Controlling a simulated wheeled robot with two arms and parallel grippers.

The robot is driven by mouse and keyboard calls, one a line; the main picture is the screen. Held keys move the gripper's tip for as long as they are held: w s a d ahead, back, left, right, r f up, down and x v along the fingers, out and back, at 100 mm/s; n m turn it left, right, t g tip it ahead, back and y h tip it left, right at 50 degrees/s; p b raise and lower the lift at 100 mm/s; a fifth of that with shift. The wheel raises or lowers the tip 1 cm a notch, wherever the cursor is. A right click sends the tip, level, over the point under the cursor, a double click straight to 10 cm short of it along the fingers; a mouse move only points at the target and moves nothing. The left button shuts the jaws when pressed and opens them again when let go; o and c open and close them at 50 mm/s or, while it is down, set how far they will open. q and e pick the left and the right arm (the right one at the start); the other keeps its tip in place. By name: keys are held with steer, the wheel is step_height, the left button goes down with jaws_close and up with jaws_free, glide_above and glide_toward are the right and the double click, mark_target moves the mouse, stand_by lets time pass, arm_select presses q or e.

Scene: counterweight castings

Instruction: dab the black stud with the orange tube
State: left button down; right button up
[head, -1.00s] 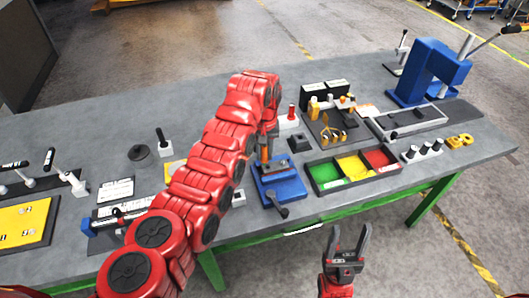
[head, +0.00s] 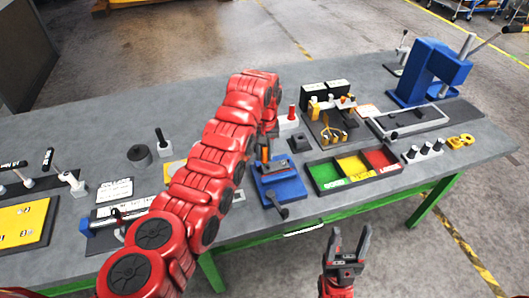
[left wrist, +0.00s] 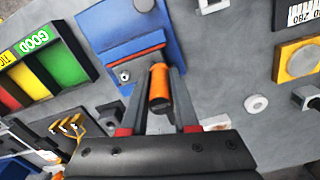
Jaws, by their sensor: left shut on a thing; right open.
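My left gripper (head: 264,158) is shut on the orange tube (left wrist: 160,85), which sits between its two fingers in the left wrist view. The tube's dark end faces the wrist camera. The gripper and tube are over or beside the blue fixture (head: 280,186); I cannot tell whether the tube touches it. A black-topped upright piece on a white block (head: 161,142) stands further left on the table; I cannot tell whether it is the black stud. My right gripper (head: 350,234) is open and empty in front of the table edge.
A sorting tray (head: 330,191) with green, yellow and red compartments lies right of the blue fixture. A blue press (head: 425,72) stands at the far right. A dark round piece (head: 139,155) and a yellow plate (head: 22,222) lie left. The table's back middle is clear.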

arm_select(q)
steer(key=shift+f+b, duration=0.35)
steer(key=shift+f, duration=0.35)
stand_by(0.6)
steer(key=shift+s+f+b, duration=0.1)
steer(key=shift+f+b, duration=0.05)
steer(key=shift+b, duration=0.2)
stand_by(1.5)
steer(key=shift+r, duration=3.1)
